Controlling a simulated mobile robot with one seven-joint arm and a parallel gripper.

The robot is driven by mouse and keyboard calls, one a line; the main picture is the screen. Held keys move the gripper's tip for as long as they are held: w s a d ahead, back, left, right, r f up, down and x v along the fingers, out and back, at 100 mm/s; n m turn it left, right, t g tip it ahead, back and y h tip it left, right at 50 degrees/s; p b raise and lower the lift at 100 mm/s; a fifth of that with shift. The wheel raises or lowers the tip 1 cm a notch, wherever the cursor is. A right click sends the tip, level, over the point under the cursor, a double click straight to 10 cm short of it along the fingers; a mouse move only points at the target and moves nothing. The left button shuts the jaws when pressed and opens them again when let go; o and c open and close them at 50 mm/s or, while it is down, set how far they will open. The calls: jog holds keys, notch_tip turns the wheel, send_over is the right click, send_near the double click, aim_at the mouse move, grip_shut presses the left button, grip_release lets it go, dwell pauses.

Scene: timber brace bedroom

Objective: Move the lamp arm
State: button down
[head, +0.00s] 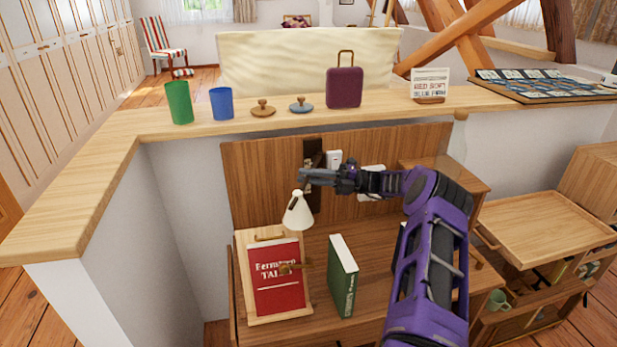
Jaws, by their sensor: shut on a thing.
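The lamp has a white cone shade (298,213) hanging above the desk, and a dark upright mount (313,150) on the wooden back panel. My gripper (306,176) reaches in from the right, pointing left, just above the shade and in front of the mount. Its jaws are shut on the lamp arm, which is mostly hidden behind the fingers. I cannot make out exactly where along the arm they grip. My purple forearm hides part of the desk's right side.
Below the shade, a red book (276,280) leans on a wooden stand (245,300); a green book (343,276) stands beside it. The ledge (215,132) above holds cups, a purple suitcase (344,88) and a small sign (430,84). A wooden tray table (545,225) is at right.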

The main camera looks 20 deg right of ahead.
jog(key=c, duration=0.8)
grip_release()
jog(key=shift+c, duration=0.2)
jog(key=shift+d, duration=0.1)
jog(key=v, duration=0.7)
jog(key=shift+d+b, duration=0.2)
jog(key=shift+b, duration=0.1)
